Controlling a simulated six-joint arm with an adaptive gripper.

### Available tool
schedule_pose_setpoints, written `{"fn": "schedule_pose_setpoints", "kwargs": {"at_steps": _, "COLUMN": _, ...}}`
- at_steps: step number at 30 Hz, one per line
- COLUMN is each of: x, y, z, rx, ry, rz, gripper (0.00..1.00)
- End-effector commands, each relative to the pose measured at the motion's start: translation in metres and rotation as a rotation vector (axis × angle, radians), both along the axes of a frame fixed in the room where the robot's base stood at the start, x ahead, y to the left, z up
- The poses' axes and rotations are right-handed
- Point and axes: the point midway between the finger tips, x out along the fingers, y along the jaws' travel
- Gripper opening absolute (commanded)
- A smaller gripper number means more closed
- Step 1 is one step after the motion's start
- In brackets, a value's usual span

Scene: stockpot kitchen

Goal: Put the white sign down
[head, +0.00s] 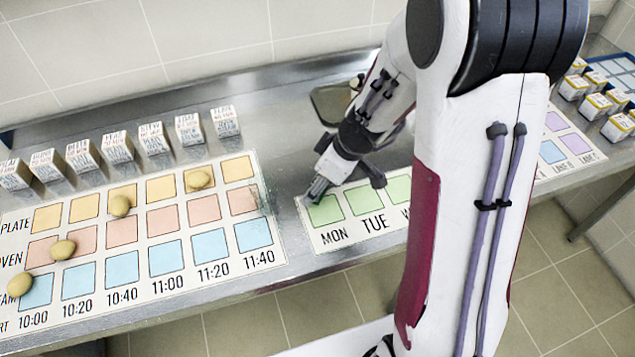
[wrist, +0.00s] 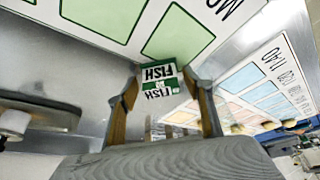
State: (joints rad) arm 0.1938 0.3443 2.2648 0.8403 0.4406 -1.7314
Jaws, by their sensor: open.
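A small white sign with green parts and the word FISH (wrist: 158,73) shows in the wrist view, at the edge of the green squares of the day chart. My gripper (wrist: 165,88) is open, with one finger on each side of the sign. I cannot tell whether the fingers touch it. In the head view my gripper (head: 318,188) is low over the MON square of the day chart (head: 324,237). The sign cannot be made out there.
The time chart (head: 150,285) lies to the left, with several round tan pieces on it. Several small boxes (head: 117,147) stand behind it. A dark tray (head: 330,103) is behind my gripper. More small boxes (head: 597,105) stand at the far right. Bare steel counter separates the charts.

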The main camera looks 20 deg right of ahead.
Motion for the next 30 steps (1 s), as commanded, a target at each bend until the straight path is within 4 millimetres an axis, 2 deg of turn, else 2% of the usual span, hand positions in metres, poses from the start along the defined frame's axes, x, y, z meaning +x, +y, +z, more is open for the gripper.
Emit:
{"fn": "schedule_pose_setpoints", "kwargs": {"at_steps": 11, "x": -0.003, "y": -0.004, "z": 0.018, "rx": 0.000, "ry": -0.004, "rz": 0.001, "gripper": 0.51}}
{"fn": "schedule_pose_setpoints", "kwargs": {"at_steps": 30, "x": -0.023, "y": -0.024, "z": 0.084, "rx": -0.001, "ry": -0.004, "rz": -0.002, "gripper": 0.51}}
